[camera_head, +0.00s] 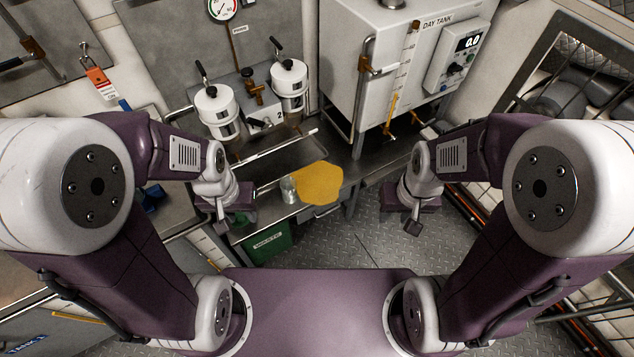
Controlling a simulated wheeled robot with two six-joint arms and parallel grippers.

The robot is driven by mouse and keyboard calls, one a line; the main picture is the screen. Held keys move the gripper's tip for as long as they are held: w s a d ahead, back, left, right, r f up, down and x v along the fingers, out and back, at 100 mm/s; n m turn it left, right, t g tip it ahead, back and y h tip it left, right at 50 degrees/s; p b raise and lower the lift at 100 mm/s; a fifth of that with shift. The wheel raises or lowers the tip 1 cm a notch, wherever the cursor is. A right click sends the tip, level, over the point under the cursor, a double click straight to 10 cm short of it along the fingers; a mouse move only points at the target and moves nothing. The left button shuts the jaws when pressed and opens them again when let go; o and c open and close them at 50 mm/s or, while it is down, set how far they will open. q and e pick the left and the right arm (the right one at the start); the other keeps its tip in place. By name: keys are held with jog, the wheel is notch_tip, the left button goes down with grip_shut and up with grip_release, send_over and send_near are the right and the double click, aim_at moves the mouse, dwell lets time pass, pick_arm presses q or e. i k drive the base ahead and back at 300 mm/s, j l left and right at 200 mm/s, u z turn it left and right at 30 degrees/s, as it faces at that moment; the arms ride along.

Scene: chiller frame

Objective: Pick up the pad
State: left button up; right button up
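A flat yellow-orange piece, which looks like the pad (319,184), lies on the narrow metal bench (262,205) in the middle of the view. It has a rounded, uneven outline, and its right side reaches the bench's front edge. A small metal cylinder (288,190) stands at its left edge. My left gripper (224,222) is left of the pad, apart from it, near the bench's left end. My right gripper (412,227) is right of the pad, over the floor, and apart from it. The finger gaps are too small to make out on both.
Two white filter housings (219,112) with black handles stand behind the bench. The day tank (376,60) stands at the back right on legs. A green waste bin (269,243) is under the bench front. Chequered metal floor (335,240) is open in front.

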aim_at(427, 133)
jog(key=i+l+u, duration=0.1)
jog(key=l, duration=0.55)
jog(key=i+l+u, duration=0.1)
jog(key=l, duration=0.5)
jog(key=i+l, duration=0.2)
jog(key=l, duration=0.5)
jog(key=i+l+u, duration=0.15)
jog(key=l, duration=0.45)
jog(key=k, duration=0.05)
